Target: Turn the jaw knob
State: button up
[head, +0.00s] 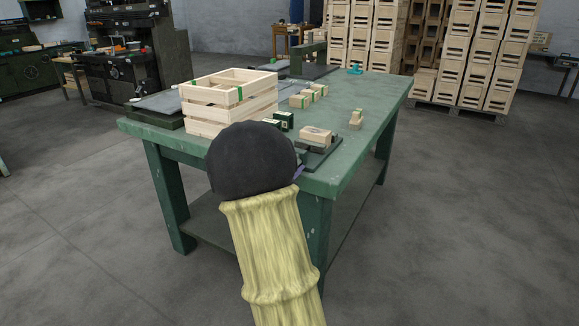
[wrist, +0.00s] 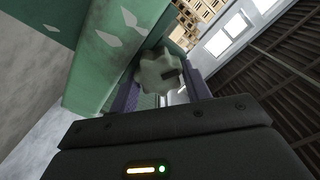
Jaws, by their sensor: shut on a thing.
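The jaw knob (wrist: 158,72) is a pale grey-green, lobed knob in the wrist view, close in front of me at the edge of the green bench. My gripper (wrist: 161,88) is shut on it, with one purple-grey finger on each side. In the head view my own arm hides the knob and most of the gripper; only a small purple part shows beside the dark wrist. The dark fixture (head: 328,155) lies at the bench's near corner, with a pale wooden block (head: 315,134) on it.
A slatted wooden crate (head: 213,104) stands on the green bench (head: 375,105), left of several small wooden blocks with green bands. A turquoise object (head: 355,69) lies at the far end. Stacked crates (head: 481,60) stand behind. The floor right of the bench is clear.

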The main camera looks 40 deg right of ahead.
jog(key=shift+f, duration=0.1)
jog(key=o, duration=1)
jog(key=shift+c, duration=0.2)
